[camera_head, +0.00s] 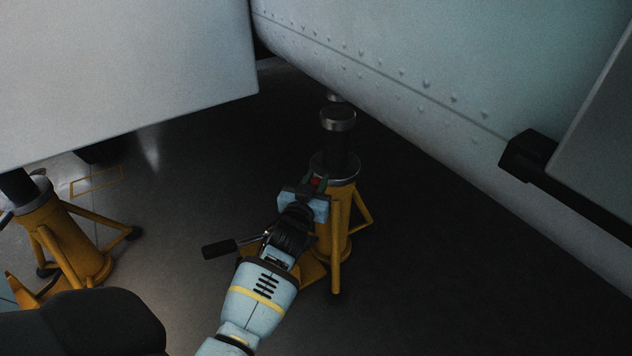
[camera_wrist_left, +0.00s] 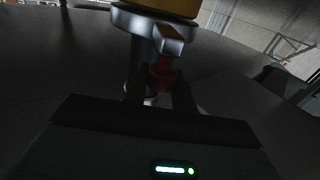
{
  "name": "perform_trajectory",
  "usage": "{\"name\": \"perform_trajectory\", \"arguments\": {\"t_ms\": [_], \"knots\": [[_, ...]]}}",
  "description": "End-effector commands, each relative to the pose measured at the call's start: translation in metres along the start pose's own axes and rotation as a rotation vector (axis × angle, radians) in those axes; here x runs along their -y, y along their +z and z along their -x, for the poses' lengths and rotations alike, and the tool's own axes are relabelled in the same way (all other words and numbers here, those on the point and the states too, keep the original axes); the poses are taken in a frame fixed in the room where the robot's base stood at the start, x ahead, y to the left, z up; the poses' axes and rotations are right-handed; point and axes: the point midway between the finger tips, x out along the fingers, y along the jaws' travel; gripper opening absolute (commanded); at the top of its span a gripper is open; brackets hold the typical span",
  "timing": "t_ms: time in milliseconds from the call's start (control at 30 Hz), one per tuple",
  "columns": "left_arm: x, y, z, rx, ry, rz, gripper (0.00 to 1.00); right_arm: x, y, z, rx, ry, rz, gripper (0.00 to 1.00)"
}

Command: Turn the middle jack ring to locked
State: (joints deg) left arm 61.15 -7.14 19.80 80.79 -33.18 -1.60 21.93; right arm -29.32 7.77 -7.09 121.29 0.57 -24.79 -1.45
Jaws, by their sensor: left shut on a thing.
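A yellow jack (camera_head: 335,222) stands under the grey aircraft body, with a metal ring (camera_head: 340,166) around its top. The ring also shows at the top of the left wrist view (camera_wrist_left: 130,20), with a metal lug and a red knob (camera_wrist_left: 162,75) beside it. In the head view only a small red patch of the knob (camera_head: 315,181) shows at my gripper. My left gripper (camera_head: 311,185) reaches the near left side of the ring; it is shut on the red knob, its dark fingers on either side. Any lock marking is too dark to read. My right gripper is out of view.
Another yellow jack (camera_head: 65,240) stands at the left. A black-ended lever (camera_head: 220,248) sticks out low beside my left arm. Grey aircraft panels (camera_head: 120,70) hang low above. Dark floor to the right of the jack (camera_head: 450,270) is clear.

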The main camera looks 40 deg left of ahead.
Motion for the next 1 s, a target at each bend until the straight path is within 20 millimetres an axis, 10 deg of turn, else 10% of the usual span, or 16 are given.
{"name": "perform_trajectory", "arguments": {"t_ms": [300, 333, 467, 1000], "knots": [[-0.003, 0.0, 0.0, 0.0, 0.003, 0.002, 0.0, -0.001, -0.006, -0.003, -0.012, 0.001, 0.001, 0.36], [-0.003, 0.0, 0.0, 0.0, 0.003, 0.002, 0.3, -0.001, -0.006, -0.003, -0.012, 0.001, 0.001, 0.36], [-0.002, 0.0, 0.0, 0.0, 0.003, 0.002, 0.46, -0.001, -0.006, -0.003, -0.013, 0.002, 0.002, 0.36], [-0.002, -0.003, 0.029, 0.001, 0.002, 0.003, 0.46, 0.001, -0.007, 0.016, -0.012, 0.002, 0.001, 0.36]]}}
